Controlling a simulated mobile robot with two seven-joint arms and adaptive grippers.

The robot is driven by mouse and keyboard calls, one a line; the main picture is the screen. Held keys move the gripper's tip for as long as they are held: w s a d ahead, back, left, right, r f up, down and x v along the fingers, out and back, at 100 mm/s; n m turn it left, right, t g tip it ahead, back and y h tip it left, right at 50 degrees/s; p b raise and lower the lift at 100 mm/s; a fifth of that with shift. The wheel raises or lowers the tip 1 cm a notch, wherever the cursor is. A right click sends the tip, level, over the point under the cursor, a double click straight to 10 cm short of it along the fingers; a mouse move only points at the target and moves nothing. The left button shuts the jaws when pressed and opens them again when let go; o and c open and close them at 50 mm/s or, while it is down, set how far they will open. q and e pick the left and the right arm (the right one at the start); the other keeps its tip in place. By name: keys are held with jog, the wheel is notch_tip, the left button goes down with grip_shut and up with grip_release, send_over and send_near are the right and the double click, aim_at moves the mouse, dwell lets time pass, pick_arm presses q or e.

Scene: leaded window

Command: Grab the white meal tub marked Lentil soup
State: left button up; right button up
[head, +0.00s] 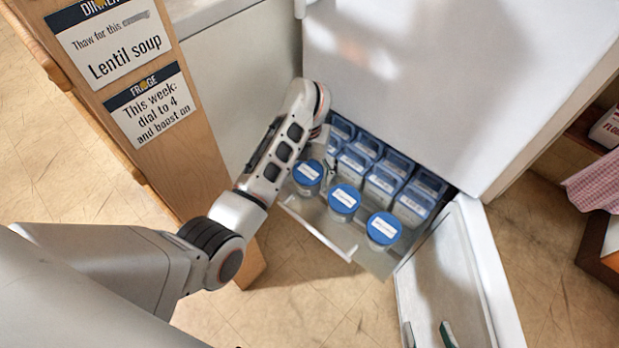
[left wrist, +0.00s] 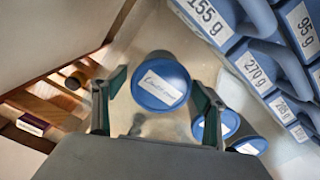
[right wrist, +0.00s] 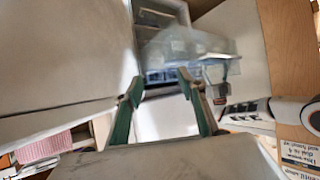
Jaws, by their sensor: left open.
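Three round tubs with blue lids stand in the front of the open freezer drawer (head: 318,238). The left one (head: 308,173) is closest to my left gripper (head: 327,150). In the left wrist view a round blue-lidded tub (left wrist: 158,88) sits between the open, empty fingers of my left gripper (left wrist: 160,92); its handwritten label is too blurred to read surely. The middle tub (head: 344,199) and right tub (head: 384,229) have labels too small to read. My right gripper (head: 428,333) shows its fingertips at the bottom edge; in the right wrist view (right wrist: 160,84) it is open and empty.
Several rectangular blue-lidded boxes (head: 384,181), some marked with grams, fill the drawer behind the tubs. An open white door (head: 455,280) stands right of the drawer. A wooden panel with signs (head: 165,130), one reading Lentil soup, stands left. The floor in front is clear.

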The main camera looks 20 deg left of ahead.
pick_arm(q)
jog(key=f, duration=0.1)
jog(key=f+b, duration=0.1)
jog(key=f, duration=0.2)
jog(key=shift+s+f+b, duration=0.2)
jog(key=shift+s+b, duration=0.15)
jog(key=shift+b, duration=0.05)
jog(key=shift+w+f, duration=0.1)
jog(key=shift+f, duration=0.25)
jog(key=shift+w+d, duration=0.1)
jog(key=shift+w+r, duration=0.1)
jog(key=shift+r, duration=0.25)
jog(key=c, duration=1.5)
pick_arm(e)
jog(key=shift+w+a+r+m, duration=0.45)
jog(key=shift+a+r, duration=0.25)
jog(key=shift+a, duration=0.15)
pick_arm(q)
jog(key=shift+r, duration=0.1)
pick_arm(e)
jog(key=shift+r, duration=0.1)
